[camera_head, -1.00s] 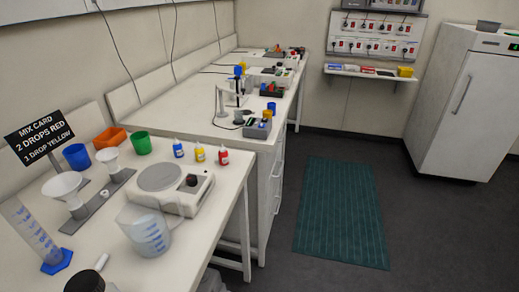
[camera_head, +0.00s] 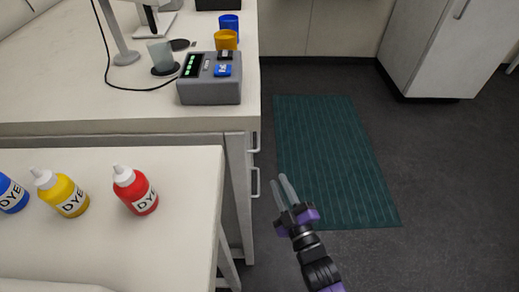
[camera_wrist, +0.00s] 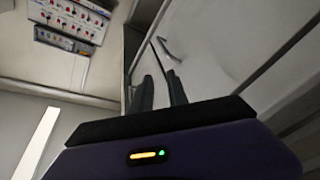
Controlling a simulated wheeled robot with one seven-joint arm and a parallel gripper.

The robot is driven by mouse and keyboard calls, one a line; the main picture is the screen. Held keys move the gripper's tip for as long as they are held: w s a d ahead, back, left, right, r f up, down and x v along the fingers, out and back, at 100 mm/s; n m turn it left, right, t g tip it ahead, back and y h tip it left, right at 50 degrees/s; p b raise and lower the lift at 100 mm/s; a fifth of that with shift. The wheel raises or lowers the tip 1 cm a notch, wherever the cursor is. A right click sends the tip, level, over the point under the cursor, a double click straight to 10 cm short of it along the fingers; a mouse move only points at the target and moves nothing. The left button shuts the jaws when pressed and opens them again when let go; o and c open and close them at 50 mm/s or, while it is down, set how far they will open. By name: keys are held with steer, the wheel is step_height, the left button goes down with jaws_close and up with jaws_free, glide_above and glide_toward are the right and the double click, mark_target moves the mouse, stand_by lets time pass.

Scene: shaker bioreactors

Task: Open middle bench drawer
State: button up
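The white bench's drawer side (camera_head: 238,180) is seen nearly edge-on in the head view. Two grey handles stick out: an upper one (camera_head: 256,143) and a lower one (camera_head: 256,183). I cannot tell for certain which is the middle drawer's. The drawers look shut. My gripper (camera_head: 279,180) is just right of the lower visible handle, apart from it, its fingers open and empty. In the wrist view, a handle (camera_wrist: 168,49) on a pale drawer front (camera_wrist: 215,40) shows beyond my open fingers (camera_wrist: 160,75).
A nearer table (camera_head: 180,200) holds blue, yellow and red dye bottles (camera_head: 136,190). A grey device (camera_head: 210,80) and cups stand on the bench. A green mat (camera_head: 335,150) lies on open floor to the right. A white cabinet (camera_head: 435,45) stands at the back right.

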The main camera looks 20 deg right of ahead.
mark_target(258, 134)
steer(key=w+n+b, duration=0.1)
steer(key=w+b, duration=0.1)
steer(key=w, duration=0.5)
steer(key=w+n+b, duration=0.1)
steer(key=w+b, duration=0.1)
steer(key=w, duration=0.5)
steer(key=w+n+t+b, duration=0.1)
steer(key=w+b, duration=0.2)
steer(key=w, duration=0.4)
steer(key=shift+d+f, duration=0.2)
steer(key=shift+d, duration=0.05)
steer(key=shift+s, duration=0.1)
jaws_close()
